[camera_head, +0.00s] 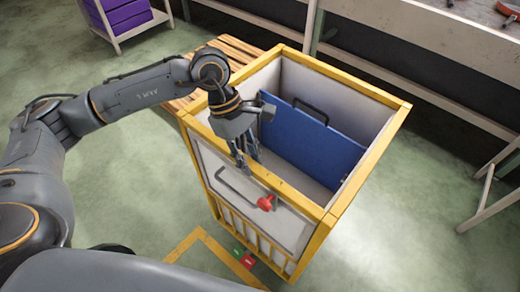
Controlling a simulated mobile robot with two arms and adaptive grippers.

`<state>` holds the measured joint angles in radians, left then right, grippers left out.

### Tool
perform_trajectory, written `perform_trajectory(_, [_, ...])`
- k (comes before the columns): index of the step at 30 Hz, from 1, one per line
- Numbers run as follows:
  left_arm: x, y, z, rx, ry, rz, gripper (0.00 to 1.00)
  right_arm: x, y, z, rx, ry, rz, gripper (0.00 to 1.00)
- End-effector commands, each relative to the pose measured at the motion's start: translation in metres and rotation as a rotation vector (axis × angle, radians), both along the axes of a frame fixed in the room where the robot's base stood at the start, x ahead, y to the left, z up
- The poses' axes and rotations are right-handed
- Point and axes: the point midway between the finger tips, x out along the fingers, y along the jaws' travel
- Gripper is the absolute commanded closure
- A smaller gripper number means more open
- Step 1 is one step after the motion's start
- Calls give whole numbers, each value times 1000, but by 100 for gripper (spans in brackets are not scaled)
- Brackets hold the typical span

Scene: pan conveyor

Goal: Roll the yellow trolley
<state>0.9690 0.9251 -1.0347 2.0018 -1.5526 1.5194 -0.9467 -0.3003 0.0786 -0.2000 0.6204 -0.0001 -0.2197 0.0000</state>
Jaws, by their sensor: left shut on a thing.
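The yellow trolley (318,228) stands upright in the middle of the head view, a tall open-topped bin with a yellow frame and pale grey panels. A blue panel (310,150) with a black handle stands inside it. A dark bar handle (228,186) and a red knob (266,203) are on its near side. My left gripper (246,166) reaches down from the left to the near top rim by the bar handle. Its fingers are shut on the trolley; whether on the rim or the handle is hard to tell. My right gripper is not in view.
A wooden slatted pallet (232,52) lies behind the trolley at the left. A grey bench (440,35) runs along the back right. A rack with purple drawers (120,14) stands at the far left. Yellow floor marking (190,240) lies in front. The green floor at right is clear.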

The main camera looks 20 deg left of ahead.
Motion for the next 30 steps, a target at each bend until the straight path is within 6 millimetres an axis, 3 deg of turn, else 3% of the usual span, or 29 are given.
perform_trajectory(7, [-14, 6, 0, -1, -2, 2, 100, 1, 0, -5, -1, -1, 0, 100])
perform_trajectory(21, [-17, 6, 1, -3, -5, 3, 100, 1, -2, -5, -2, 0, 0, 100])
perform_trajectory(22, [-17, 6, 1, -3, -5, 2, 74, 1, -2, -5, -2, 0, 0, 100])
perform_trajectory(25, [-17, 6, 1, -3, -5, 2, 54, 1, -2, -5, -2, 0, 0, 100])
perform_trajectory(30, [-17, 6, 1, -2, -5, 2, 53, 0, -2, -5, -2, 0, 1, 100])
